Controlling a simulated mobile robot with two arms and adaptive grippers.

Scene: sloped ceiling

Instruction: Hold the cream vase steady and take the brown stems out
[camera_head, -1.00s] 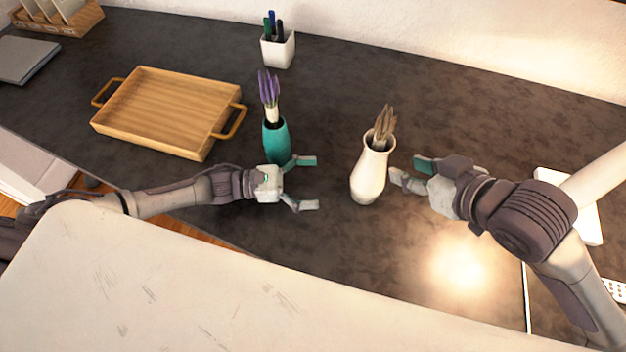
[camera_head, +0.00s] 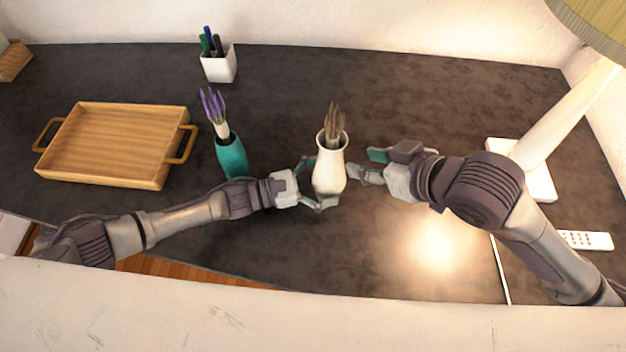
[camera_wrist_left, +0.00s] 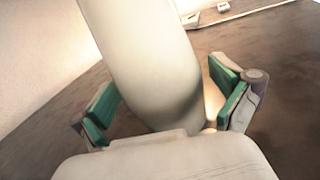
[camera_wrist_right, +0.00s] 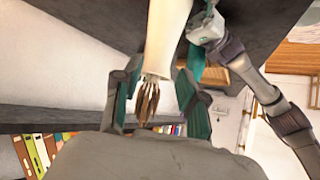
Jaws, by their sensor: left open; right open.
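The cream vase (camera_head: 329,172) stands upright on the dark desk with the brown stems (camera_head: 335,124) in its mouth. My left gripper (camera_head: 314,186) is open with its fingers on either side of the vase's lower body. In the left wrist view the vase (camera_wrist_left: 145,60) fills the space between the green finger pads, with a gap at least on the right. My right gripper (camera_head: 368,166) is open just right of the vase. In the right wrist view the stems (camera_wrist_right: 148,102) and vase mouth appear between its fingers, with no clear contact.
A teal vase (camera_head: 232,157) with purple flowers stands close behind my left arm. A wooden tray (camera_head: 115,182) lies at the left. A white pen cup (camera_head: 219,66) stands at the back. A lamp base (camera_head: 538,184) and a remote (camera_head: 587,240) are at the right.

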